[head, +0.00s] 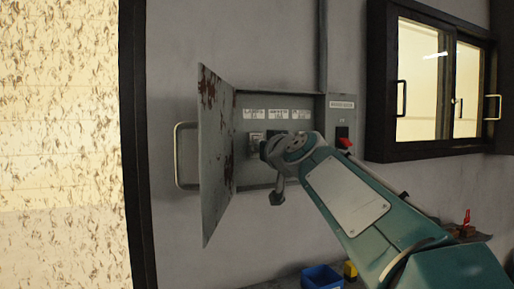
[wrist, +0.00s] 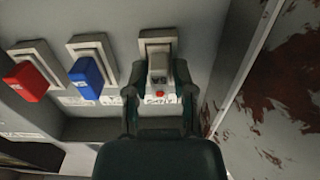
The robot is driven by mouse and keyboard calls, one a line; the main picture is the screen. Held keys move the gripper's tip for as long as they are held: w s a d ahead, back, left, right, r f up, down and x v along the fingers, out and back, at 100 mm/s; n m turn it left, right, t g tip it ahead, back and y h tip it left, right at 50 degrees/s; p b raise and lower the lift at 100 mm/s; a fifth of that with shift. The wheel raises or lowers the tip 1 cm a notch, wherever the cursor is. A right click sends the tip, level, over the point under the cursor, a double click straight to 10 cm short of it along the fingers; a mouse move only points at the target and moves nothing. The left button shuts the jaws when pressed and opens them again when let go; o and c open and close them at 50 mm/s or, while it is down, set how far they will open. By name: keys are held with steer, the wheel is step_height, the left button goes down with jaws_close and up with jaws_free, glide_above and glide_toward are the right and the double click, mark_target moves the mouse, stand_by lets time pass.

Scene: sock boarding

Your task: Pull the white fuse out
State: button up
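The white fuse (wrist: 158,66) sits in the socket nearest the rusty door in the wrist view, with a small red mark below it. My gripper (wrist: 158,78) has one finger on each side of the fuse. The fingers look spread, with narrow gaps between them and the fuse; contact is not clear. The blue fuse (wrist: 86,77) and red fuse (wrist: 26,80) sit in the neighbouring sockets to the left. In the head view my arm reaches into the open grey fuse box (head: 255,100), and my wrist hides most of the fuses and my fingers.
The box's rusty door (head: 216,150) stands open on the left, close to my gripper. A switch with a red lever (head: 345,142) is on the wall at right. A blue bin (head: 322,277) is below. A dark-framed window (head: 430,80) is at upper right.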

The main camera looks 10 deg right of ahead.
jaws_close()
steer(key=shift+s+d, duration=0.1)
steer(key=shift+s, duration=0.2)
steer(key=shift+s+d, duration=0.1)
steer(key=shift+s, duration=0.2)
steer(key=shift+v, duration=1.65)
steer(key=v, duration=2)
stand_by(0.4)
